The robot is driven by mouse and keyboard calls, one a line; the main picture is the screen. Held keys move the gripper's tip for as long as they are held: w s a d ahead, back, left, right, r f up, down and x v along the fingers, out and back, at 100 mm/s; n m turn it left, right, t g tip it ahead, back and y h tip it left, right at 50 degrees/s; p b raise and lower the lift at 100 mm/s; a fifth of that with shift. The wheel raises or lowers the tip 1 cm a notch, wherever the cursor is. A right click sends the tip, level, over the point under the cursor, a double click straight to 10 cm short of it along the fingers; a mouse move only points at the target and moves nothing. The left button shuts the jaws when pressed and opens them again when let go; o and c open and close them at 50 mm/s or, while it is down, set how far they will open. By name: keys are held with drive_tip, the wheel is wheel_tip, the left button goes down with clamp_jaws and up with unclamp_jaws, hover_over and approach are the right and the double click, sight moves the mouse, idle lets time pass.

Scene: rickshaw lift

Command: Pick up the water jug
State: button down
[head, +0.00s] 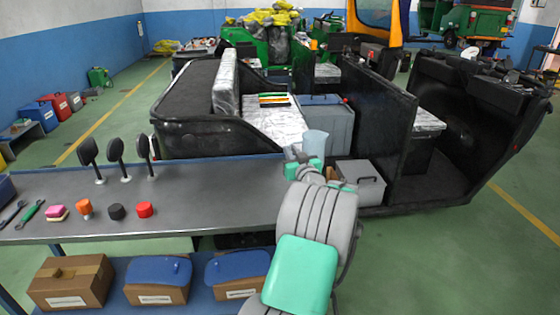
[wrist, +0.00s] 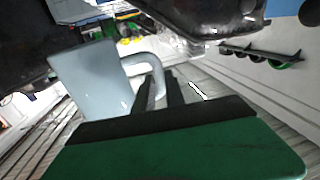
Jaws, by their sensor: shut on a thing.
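The water jug is a pale, translucent blue-grey vessel with a looped handle. In the wrist view the jug (wrist: 92,85) fills the left side, its handle reaching right to my fingers. My gripper (wrist: 164,88) is shut on the handle, with a dark finger on each side of it. In the head view the jug (head: 316,144) shows just beyond the far edge of the workbench, and my gripper (head: 294,153) is at its left side. My wrist hides the jug's lower part, so I cannot tell whether its base touches anything.
Behind the jug is a black rickshaw body with a plastic-wrapped seat (head: 272,120). Labelled boxes (head: 70,282) fill the lower shelf.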

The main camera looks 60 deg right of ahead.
drive_tip(key=shift+s+d+r, duration=0.5)
drive_tip(key=shift+s+d, duration=0.2)
drive_tip(key=shift+d, duration=0.05)
drive_tip(key=shift+s+d+r, duration=0.45)
drive_tip(key=shift+s+d, duration=0.2)
drive_tip(key=shift+d, duration=0.05)
